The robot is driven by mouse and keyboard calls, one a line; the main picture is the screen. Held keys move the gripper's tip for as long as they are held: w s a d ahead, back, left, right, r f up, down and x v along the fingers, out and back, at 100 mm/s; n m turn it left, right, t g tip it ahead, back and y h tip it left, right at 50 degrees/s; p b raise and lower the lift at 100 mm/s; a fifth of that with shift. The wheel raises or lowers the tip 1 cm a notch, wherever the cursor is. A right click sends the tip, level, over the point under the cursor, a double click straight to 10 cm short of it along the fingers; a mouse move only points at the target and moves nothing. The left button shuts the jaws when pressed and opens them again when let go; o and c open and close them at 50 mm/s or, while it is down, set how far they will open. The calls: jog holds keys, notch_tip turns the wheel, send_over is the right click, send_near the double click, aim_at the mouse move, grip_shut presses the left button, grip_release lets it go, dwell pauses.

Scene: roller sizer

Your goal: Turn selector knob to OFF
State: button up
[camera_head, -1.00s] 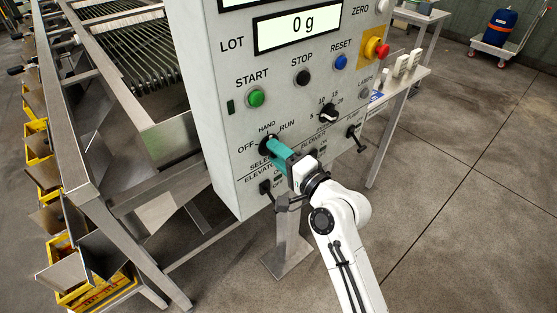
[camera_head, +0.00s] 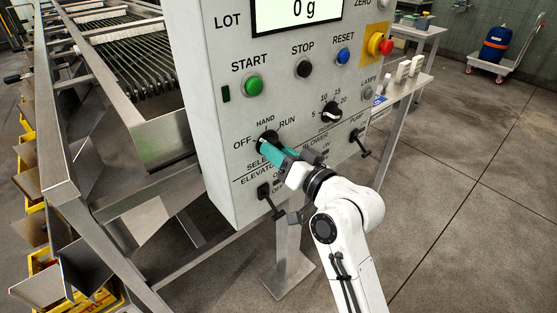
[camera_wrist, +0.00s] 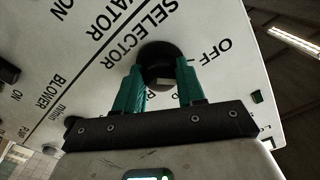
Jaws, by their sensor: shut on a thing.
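The black selector knob (camera_head: 267,138) is on the grey control panel, with OFF to its left, HAND above and RUN to its upper right. My gripper (camera_head: 266,146) reaches it from the lower right, and its teal fingers cover the knob's lower part. In the wrist view the round knob (camera_wrist: 158,58) sits between the two teal fingertips (camera_wrist: 160,75), one on each side, beside the OFF label. My gripper is shut on the knob. The fingers hide much of it, and I cannot tell exactly where it points.
The ELEVATOR lever (camera_head: 264,191) sits just below, the PUMP lever (camera_head: 358,138) to the right, and a rotary dial (camera_head: 331,112) above right. The green START button (camera_head: 252,85) and red emergency stop (camera_head: 386,47) are higher. A steel frame (camera_head: 85,205) stands left of the panel.

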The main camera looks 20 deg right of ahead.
jog(key=shift+f+n+b, duration=0.25)
jog(key=shift+n+b, duration=0.55)
jog(key=shift+n, duration=0.6)
jog(key=o, duration=1.1)
jog(key=shift+r, duration=0.15)
jog(key=shift+c, duration=0.2)
jog(key=b+v, duration=0.1)
jog(key=v, duration=0.9)
jog(key=shift+s+d, duration=0.15)
jog(key=shift+s, duration=0.25)
